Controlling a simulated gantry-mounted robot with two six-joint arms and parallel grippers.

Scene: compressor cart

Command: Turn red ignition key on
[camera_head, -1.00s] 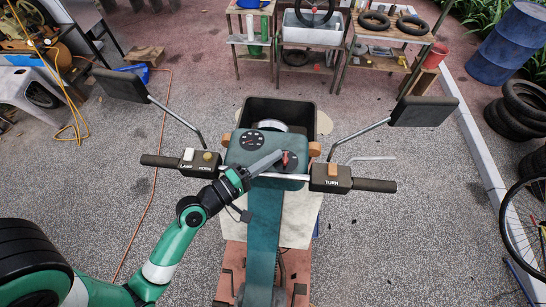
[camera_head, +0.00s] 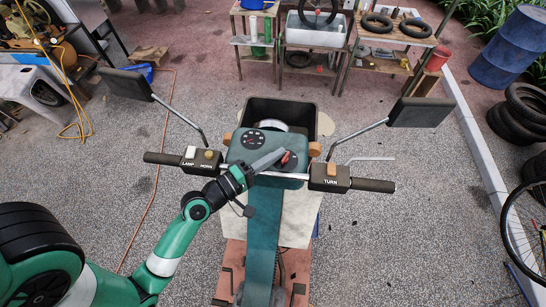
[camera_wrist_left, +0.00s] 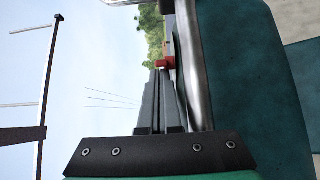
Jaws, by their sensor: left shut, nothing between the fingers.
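The red ignition key (camera_head: 287,157) stands on the teal dash panel (camera_head: 250,152) of the motorcycle, right of the round gauge (camera_head: 251,141). It looks slanted in the head view. My left gripper (camera_head: 280,154) reaches in from the lower left, its grey fingers shut and empty. The fingertips are right beside the key, on its left side in the head view. In the left wrist view the red key (camera_wrist_left: 165,62) shows just past the tips of the shut fingers (camera_wrist_left: 159,72). I cannot tell whether they touch. My right gripper is not in view.
The handlebar carries a left switch box (camera_head: 202,160) marked LAMP and HORN and a right box (camera_head: 329,178) marked TURN. Mirrors (camera_head: 127,83) (camera_head: 421,112) rise on both sides. Work tables with tyres stand at the back. Open gravel lies around the motorcycle.

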